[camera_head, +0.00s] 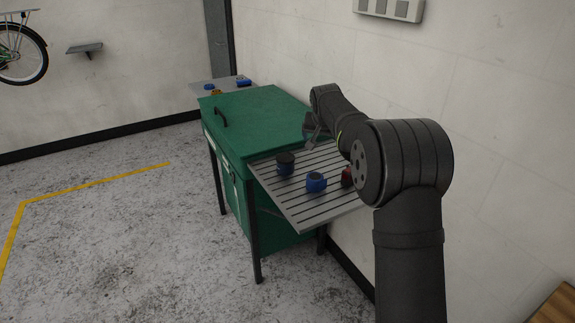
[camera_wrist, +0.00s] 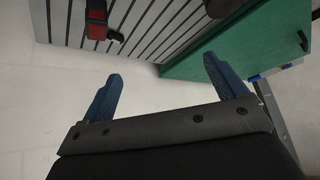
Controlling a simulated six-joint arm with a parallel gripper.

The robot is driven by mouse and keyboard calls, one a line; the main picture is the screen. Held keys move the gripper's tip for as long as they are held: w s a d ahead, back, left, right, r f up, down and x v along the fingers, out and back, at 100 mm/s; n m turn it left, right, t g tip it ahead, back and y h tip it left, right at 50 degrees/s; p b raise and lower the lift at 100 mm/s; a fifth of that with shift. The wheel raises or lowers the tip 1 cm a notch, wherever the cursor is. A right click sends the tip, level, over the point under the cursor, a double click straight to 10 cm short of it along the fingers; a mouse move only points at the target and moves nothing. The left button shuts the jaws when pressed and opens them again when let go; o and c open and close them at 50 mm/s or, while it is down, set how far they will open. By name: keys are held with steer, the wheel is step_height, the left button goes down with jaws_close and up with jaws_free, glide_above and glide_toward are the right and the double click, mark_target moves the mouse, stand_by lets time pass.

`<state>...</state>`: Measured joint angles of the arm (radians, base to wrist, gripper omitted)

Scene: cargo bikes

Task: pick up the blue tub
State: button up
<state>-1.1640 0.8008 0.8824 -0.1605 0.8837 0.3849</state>
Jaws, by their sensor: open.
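A small blue tub (camera_head: 316,182), dark inside or on top, stands on the slatted grey shelf (camera_head: 295,213) at the side of the green box. My gripper (camera_wrist: 160,84) is open and empty in the wrist view, its two blue fingers apart with pale wall or floor between them. In the head view it is small, over the back of the shelf near the green box, and partly hidden by my arm. It is apart from the blue tub. I cannot make out the blue tub in the wrist view.
The green box (camera_head: 255,115) and the wall bound the shelf.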

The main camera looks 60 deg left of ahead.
steer(key=n, duration=0.2)
glide_toward(285, 159)
steer(key=v, duration=0.4)
steer(key=x, duration=1.6)
steer(key=shift+f, duration=0.4)
steer(key=c, duration=1.2)
steer(key=shift+r, duration=0.15)
